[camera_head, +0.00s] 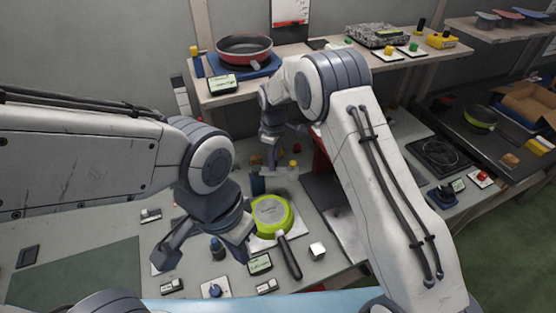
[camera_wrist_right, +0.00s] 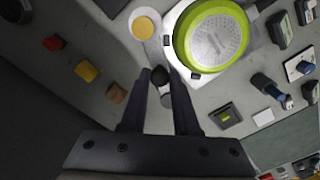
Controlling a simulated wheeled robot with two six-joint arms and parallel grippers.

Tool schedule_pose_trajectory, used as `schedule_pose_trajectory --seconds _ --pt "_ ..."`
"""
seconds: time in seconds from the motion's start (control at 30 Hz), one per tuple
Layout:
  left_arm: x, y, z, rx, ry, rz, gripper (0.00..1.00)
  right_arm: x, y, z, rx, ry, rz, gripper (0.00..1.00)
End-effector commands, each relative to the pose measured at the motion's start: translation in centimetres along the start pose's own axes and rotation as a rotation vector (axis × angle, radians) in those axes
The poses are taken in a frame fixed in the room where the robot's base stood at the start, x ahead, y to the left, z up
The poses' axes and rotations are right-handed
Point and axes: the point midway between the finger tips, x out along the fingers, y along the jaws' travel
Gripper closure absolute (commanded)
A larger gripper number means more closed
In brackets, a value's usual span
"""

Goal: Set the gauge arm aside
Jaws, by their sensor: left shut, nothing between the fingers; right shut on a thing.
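The gauge arm (camera_wrist_right: 146,53) is a pale grey link with a yellow disc at one end; in the head view it shows as a pale bar (camera_head: 282,173) beyond the green pan. My right gripper (camera_wrist_right: 160,78) is shut on its dark knob, between the fingertips. In the head view the right gripper (camera_head: 271,155) is partly hidden by its wrist. The lime-green pan (camera_head: 271,214) lies on a white stand beside the gauge arm, black handle toward the front; it also shows in the wrist view (camera_wrist_right: 212,38). My left gripper (camera_head: 168,255) is shut and empty, left of the pan.
Red, yellow and brown blocks (camera_wrist_right: 87,71) lie left of the right gripper in the wrist view. A green mat (camera_head: 85,272) leaves free room at left. A red pan (camera_head: 244,47) stands on the back shelf.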

Motion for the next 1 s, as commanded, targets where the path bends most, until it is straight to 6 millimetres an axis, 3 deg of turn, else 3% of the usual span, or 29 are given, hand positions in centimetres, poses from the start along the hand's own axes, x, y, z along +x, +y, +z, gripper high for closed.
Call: schedule_pose_trajectory --seconds 0.2,0.23,0.3,0.67,1.0 --pt "0.0 0.0 0.0 0.0 0.0 0.0 1.0 -0.1 0.1 -0.3 0.002 0.009 0.005 1.0" --pt "0.0 0.0 0.0 0.0 0.0 0.0 1.0 -0.1 0.1 -0.3 0.003 0.009 0.005 0.63" --pt "0.0 0.0 0.0 0.0 0.0 0.0 1.0 -0.1 0.1 -0.2 0.003 0.008 0.005 0.4" --pt "0.2 0.0 0.0 0.0 0.0 0.0 1.0 -0.3 0.1 -0.1 0.004 0.006 0.004 0.4" --pt "2.0 -0.1 0.1 0.001 0.0 0.0 1.0 -5.5 0.2 -0.1 0.004 0.009 0.007 0.4"
